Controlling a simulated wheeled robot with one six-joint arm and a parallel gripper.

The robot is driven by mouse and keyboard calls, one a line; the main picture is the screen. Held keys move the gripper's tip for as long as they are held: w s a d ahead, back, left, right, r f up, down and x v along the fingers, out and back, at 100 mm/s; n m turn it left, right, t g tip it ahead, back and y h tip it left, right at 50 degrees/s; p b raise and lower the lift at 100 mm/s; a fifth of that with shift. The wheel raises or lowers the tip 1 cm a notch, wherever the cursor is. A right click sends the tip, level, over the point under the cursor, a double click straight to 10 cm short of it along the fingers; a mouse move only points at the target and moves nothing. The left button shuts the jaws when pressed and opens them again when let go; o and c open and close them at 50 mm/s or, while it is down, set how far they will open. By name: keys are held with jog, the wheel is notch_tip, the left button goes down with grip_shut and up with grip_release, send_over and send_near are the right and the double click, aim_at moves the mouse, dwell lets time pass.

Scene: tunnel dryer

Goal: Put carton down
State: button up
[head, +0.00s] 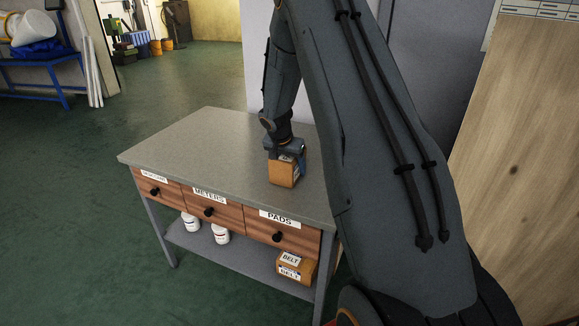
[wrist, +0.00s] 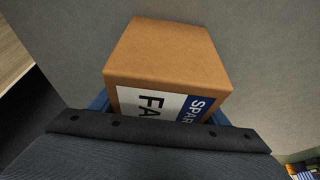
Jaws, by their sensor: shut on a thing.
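The carton (head: 283,172) is a small brown box at the right part of the grey workbench top (head: 190,150). In the wrist view the carton (wrist: 170,55) shows a white and blue label, partly hidden, reading "FA" and "SPAR". My gripper (head: 286,150) is above the carton and shut on it, with blue fingers at its two sides in the wrist view (wrist: 165,112). The carton looks upright. It is at or very close to the bench top; I cannot tell whether its base touches.
The bench has three labelled drawers, among them METERS (head: 209,212) and PADS (head: 278,236). Its lower shelf (head: 235,258) holds two white bottles (head: 220,234) and BELT boxes (head: 290,268). The bench top left of the carton is clear. A wooden panel (head: 515,170) stands at right.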

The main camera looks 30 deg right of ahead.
aim_at(284, 157)
jog(key=shift+f, duration=0.15)
jog(key=o, duration=1.6)
jog(key=shift+o, duration=0.2)
jog(key=shift+a+r, duration=0.1)
jog(key=shift+r, duration=0.35)
jog(key=b+v, duration=0.2)
jog(key=v, duration=0.9)
jog(key=shift+s+b, duration=0.1)
jog(key=shift+b, duration=0.25)
jog(key=s+a+n+y, duration=0.1)
jog(key=s+a+n, duration=0.2)
jog(key=s+a, duration=0.3)
jog(key=s+a+f+n+g+y, duration=0.1)
jog(key=s+a+n, duration=0.3)
jog(key=s, duration=1)
jog(key=s+a+f+n+g+y, duration=0.1)
jog(key=s+a+n, duration=0.2)
jog(key=s+a, duration=0.5)
jog(key=shift+s+f+y, duration=0.2)
jog(key=shift+s+y, duration=0.1)
jog(key=shift+s, duration=0.7)
